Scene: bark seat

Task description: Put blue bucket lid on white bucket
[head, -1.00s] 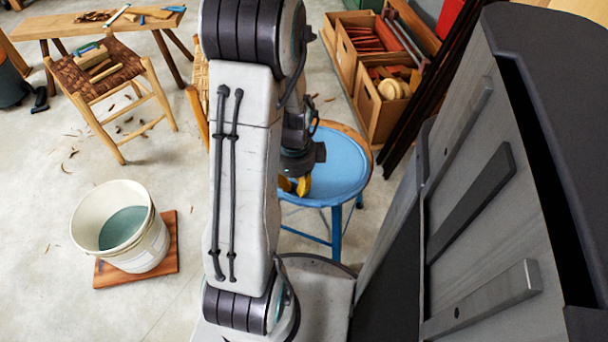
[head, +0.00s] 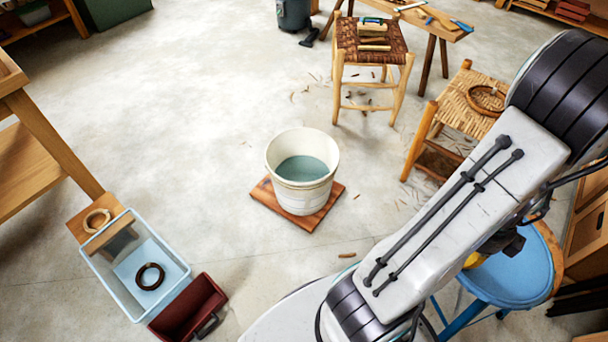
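The white bucket (head: 302,180) stands upright and open on a square wooden board (head: 327,207) on the floor. Blue-green content or bottom shows inside it. A flat blue disc, which looks like the blue bucket lid (head: 515,275), lies on a round stool with a wooden rim (head: 549,246) and blue legs, at the lower right.
A light blue crate (head: 112,283) holding a dark ring and a dark red bin (head: 187,309) stand at the lower left. A woven stool (head: 370,38), a woven chair (head: 470,105) and a bench stand at the back right. Floor left of the bucket is clear.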

